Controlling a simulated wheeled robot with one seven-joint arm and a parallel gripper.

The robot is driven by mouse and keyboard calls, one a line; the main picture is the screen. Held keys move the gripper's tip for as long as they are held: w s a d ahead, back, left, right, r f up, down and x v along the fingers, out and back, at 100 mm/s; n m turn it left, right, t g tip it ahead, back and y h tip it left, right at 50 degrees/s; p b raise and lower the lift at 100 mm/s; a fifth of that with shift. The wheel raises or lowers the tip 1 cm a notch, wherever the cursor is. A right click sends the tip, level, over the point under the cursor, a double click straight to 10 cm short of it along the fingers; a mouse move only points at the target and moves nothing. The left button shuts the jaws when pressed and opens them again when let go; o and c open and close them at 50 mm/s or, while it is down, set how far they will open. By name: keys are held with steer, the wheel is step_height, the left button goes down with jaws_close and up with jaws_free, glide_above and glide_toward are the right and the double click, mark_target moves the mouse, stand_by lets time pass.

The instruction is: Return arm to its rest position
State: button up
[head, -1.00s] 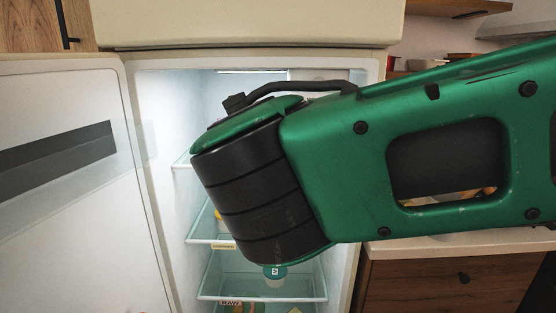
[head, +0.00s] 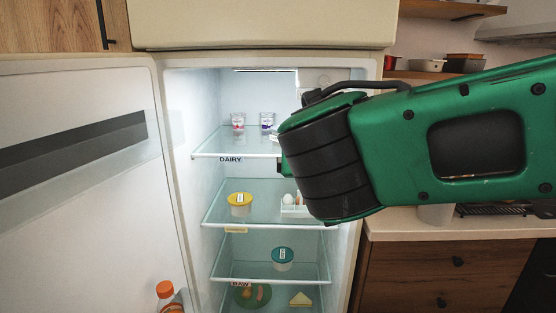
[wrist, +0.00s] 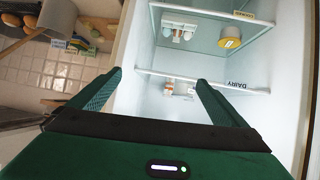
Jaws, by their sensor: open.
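My arm is a green and black link that crosses the head view from the right, in front of the open fridge. The gripper itself is hidden behind the arm there. In the wrist view my gripper (wrist: 160,90) is open, its two green fingers wide apart with nothing between them. The fingers point toward the fridge interior, and the view is turned over. The fridge shelf labelled DAIRY (head: 205,153) holds two small cups, a red-marked one (head: 238,122) and a blue-marked one (head: 267,121). Both stand apart from the arm in the head view.
The fridge door (head: 75,230) stands open at left. Lower shelves hold a yellow-lidded tub (head: 240,203), an egg tray (head: 292,209), a teal tub (head: 283,258) and a cheese wedge (head: 301,299). An orange-capped bottle (head: 165,291) is in the door. A counter (head: 400,228) lies right.

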steer(key=s+d+f+m+g+h, duration=0.15)
steer(key=d+f, duration=0.25)
steer(key=d, duration=0.4)
steer(key=s+d+f+g, duration=0.3)
steer(key=d, duration=0.5)
steer(key=s+d+f+m+g+h, duration=0.15)
steer(key=d+f, duration=0.25)
steer(key=d, duration=0.4)
steer(key=s+d+f+m+g+y, duration=0.1)
steer(key=s+d+f+g+y, duration=0.1)
steer(key=s, duration=0.9)
steer(key=s+d+f+m+g+y, duration=0.1)
steer(key=s+d+f+g+y, duration=0.2)
steer(key=s, duration=0.7)
step_height(320, 180, down, 4)
steer(key=d, duration=0.2)
steer(key=shift+s+d+r+g, duration=0.25)
steer(key=shift+s+d+g, duration=0.15)
